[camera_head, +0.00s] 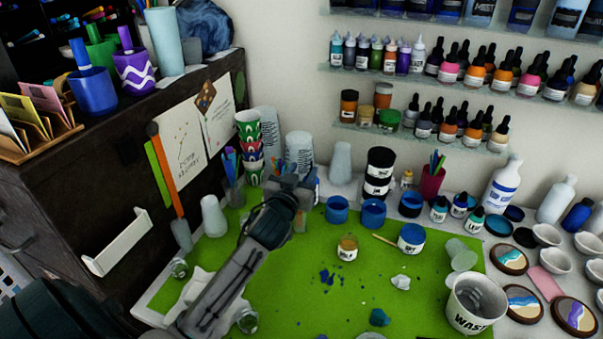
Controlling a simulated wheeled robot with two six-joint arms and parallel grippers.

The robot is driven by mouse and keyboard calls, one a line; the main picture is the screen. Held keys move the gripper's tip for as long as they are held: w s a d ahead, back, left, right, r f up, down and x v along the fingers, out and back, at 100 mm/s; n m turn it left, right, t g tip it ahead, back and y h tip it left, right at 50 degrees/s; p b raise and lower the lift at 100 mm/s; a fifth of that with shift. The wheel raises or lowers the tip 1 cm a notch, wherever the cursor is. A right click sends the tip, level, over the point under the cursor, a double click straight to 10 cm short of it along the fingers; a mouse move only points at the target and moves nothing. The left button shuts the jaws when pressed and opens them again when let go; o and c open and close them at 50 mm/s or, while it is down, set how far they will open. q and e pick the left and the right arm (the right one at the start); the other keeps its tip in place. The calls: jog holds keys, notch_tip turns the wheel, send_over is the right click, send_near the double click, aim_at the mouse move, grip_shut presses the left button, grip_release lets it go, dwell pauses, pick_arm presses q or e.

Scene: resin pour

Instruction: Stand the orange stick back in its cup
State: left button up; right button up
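My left gripper (296,190) is over the back left part of the green mat, beside the stacked paper cups. Its fingers are small and partly hidden, so I cannot tell if it is open or holds anything. A clear cup with coloured sticks (234,190) stands just left of it. A crimson cup (432,186) with coloured sticks stands upright at the back right. A small tan-orange stick (385,239) lies on the mat between two jars; I cannot tell if it is the orange stick. My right gripper is out of view.
Stacked paper cups (249,147) and black jars (379,172) stand along the back. A waste cup (474,305) stands front right. Blue crumbs lie mid-mat.

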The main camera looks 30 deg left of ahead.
pick_arm(q)
jog(key=shift+s, duration=0.1)
jog(key=b+v, duration=0.3)
jog(key=v, duration=0.7)
jog(key=shift+s, duration=0.3)
dwell(0.3)
